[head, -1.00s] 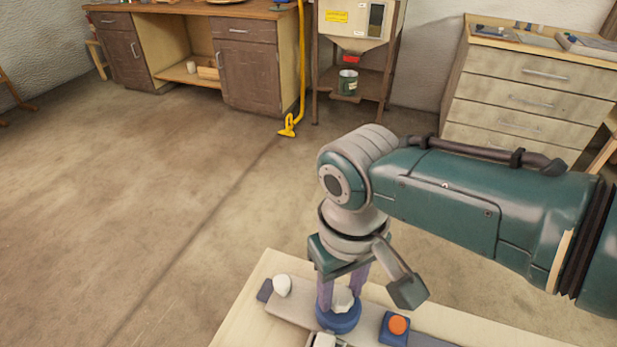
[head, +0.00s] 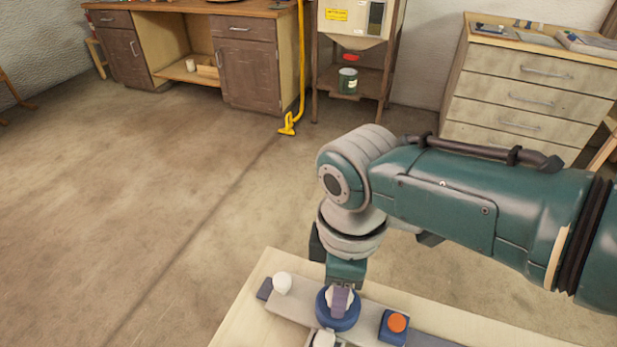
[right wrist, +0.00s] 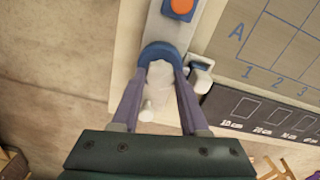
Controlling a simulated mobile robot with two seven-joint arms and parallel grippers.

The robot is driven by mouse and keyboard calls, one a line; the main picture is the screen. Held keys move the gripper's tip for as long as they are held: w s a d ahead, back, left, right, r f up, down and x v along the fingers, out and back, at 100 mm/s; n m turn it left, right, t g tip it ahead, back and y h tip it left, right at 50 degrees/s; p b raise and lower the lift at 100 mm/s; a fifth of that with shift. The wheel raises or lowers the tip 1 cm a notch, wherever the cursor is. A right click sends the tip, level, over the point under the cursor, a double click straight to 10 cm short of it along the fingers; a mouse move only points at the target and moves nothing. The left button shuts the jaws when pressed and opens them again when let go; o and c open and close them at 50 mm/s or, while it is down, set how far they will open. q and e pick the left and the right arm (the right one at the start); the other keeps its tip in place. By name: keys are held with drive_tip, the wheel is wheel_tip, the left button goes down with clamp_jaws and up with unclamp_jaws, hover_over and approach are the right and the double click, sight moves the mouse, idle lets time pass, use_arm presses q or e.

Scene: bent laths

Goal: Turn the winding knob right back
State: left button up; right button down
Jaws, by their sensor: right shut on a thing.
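The winding knob, a pale grip (right wrist: 159,75) on a round blue base (head: 323,314), sits on a grey strip on the bench. My right gripper (head: 340,298) comes down on it from above. In the right wrist view my right gripper (right wrist: 160,80) has its two purple fingers on either side of the pale grip, shut on it. The fingers hide part of the knob in the head view. My left gripper is in neither view.
A blue box with an orange button (head: 397,323) stands right of the knob, and a white rounded piece (head: 282,283) stands to its left. A board with a grid (right wrist: 270,45) and a dark labelled panel (right wrist: 262,113) lie beside the strip.

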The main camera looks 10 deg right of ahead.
drive_tip(key=n, duration=0.4)
drive_tip(key=shift+n, duration=0.4)
idle(0.4)
drive_tip(key=shift+c, duration=2.1)
unclamp_jaws()
wheel_tip(320, 180, up, 10)
drive_tip(key=p, duration=0.3)
drive_tip(key=shift+p, duration=0.35)
